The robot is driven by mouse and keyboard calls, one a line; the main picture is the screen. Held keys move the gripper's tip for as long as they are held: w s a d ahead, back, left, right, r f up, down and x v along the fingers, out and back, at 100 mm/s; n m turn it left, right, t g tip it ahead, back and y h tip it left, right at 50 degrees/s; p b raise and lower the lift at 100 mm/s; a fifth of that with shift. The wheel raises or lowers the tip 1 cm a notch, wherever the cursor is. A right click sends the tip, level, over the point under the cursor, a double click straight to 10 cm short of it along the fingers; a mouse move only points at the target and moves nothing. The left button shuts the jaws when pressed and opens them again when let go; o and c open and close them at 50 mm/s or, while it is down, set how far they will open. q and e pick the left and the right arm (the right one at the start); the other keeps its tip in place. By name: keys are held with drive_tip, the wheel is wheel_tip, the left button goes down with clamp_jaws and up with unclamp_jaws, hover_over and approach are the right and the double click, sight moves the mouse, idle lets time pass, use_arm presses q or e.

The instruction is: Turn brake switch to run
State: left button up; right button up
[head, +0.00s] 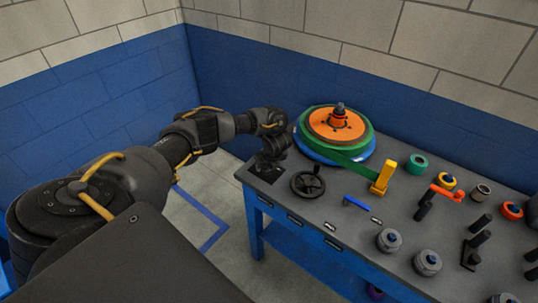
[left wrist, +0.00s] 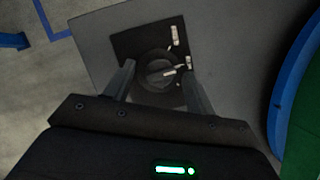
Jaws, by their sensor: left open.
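The brake switch (left wrist: 158,84) is a round dark knob on a black square plate (left wrist: 129,45), at the table's corner in the left wrist view. A pale pointer mark on the knob points right. Small white labels (left wrist: 174,36) stand at the plate's upper right and right; their words are too small to read. My left gripper (left wrist: 158,68) is open, with one finger on each side of the knob; I cannot tell whether they touch it. In the head view, my left gripper (head: 270,163) is low over the table's left corner and hides most of the switch. My right gripper is not in view.
A black handwheel (head: 308,183) stands just right of my left gripper. Behind it is a stacked disc with an orange top (head: 325,121) and green band. A yellow block (head: 384,176), blue lever (head: 356,203) and several knobs fill the grey tabletop (head: 335,210). Blue wall behind.

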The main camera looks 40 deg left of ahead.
use_arm(q)
drive_tip(key=v, duration=0.5)
drive_tip(key=shift+w+r, duration=0.1)
drive_tip(key=shift+w, duration=0.05)
drive_tip(key=p+v, duration=0.4)
drive_tip(key=v, duration=0.1)
drive_tip(key=shift+r, duration=0.1)
